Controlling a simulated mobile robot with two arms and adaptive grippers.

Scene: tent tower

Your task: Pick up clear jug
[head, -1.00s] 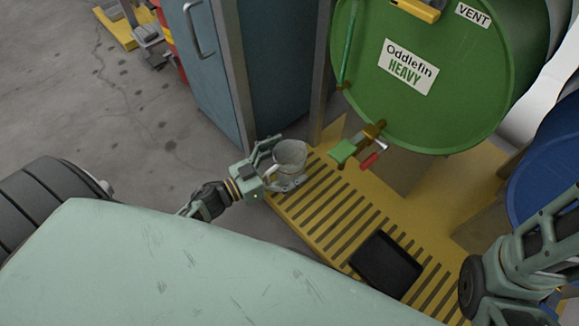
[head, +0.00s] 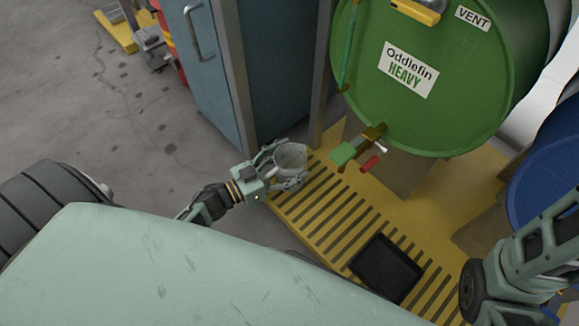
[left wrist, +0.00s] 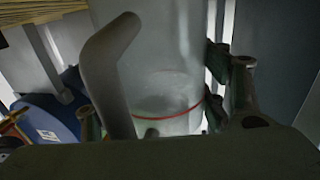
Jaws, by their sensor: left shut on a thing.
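The clear jug (head: 291,157) is at the left end of the yellow slatted platform, its open mouth facing up. My left gripper (head: 287,166) has its fingers on both sides of the jug and is shut on it. In the left wrist view the jug (left wrist: 175,85) fills the middle, with its grey handle towards the camera and a red line low on its wall. Fingers of the left gripper (left wrist: 165,110) show on both sides. I cannot tell if the jug's base touches the slats. My right arm shows at the lower right, but its fingertips are not visible.
The yellow slatted platform (head: 322,222) bears a black tray (head: 386,267). A green drum (head: 440,80) with a tap (head: 352,148) overhangs it, right of the jug. A blue cabinet (head: 280,70) stands behind the jug. A blue drum (head: 545,165) is at the right.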

